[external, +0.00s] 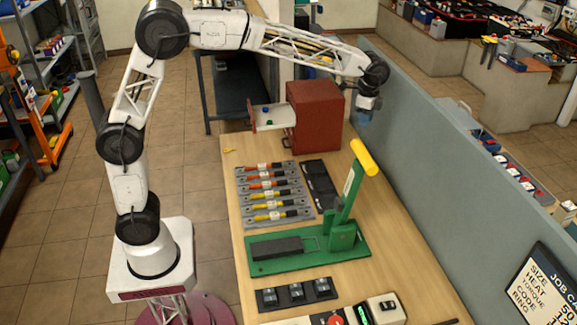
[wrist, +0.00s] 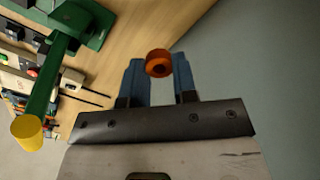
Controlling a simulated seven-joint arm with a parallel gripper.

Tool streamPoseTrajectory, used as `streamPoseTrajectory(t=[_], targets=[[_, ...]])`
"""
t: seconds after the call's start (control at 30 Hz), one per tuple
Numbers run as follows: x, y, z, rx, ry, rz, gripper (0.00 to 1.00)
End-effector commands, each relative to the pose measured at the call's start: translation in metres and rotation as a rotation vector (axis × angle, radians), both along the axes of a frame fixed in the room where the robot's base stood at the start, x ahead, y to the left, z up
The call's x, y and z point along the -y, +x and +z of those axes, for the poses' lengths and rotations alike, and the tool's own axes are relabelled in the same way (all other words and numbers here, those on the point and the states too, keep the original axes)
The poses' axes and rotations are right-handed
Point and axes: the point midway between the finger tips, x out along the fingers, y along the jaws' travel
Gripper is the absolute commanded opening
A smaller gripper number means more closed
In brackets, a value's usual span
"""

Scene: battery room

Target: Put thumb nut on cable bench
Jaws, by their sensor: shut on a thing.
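An orange ring-shaped thumb nut (wrist: 158,63) sits between the blue fingertips of my gripper (wrist: 160,78) in the wrist view. My gripper is shut on it. In the external view my gripper (external: 364,112) hangs in the air by the right side of the red cabinet, near the grey partition; the nut cannot be made out there. The cable bench (external: 395,245) is the long wooden table, and its bare wood also shows in the wrist view (wrist: 140,28), below and beyond the fingers.
The red cabinet (external: 318,115) has an open drawer (external: 270,122) holding small blue and green pieces. A green press (external: 335,240) with a yellow-ended lever and a cable rack (external: 242,195) occupy the bench middle. The grey partition (external: 450,170) borders the bench's right side. Bare wood lies right of the press.

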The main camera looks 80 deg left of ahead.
Motion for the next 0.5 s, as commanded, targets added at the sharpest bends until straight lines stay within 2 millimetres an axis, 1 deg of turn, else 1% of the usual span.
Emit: streamPoseTrajectory(t=[0.03,0.37,0.5], targets=[[0.016,0.005,0.0,0.001,0.0,-0.027,0.04],[0.111,0.026,-0.001,0.001,0.0,-0.196,0.04],[0.153,0.032,-0.002,0.001,0.001,-0.268,0.04]])
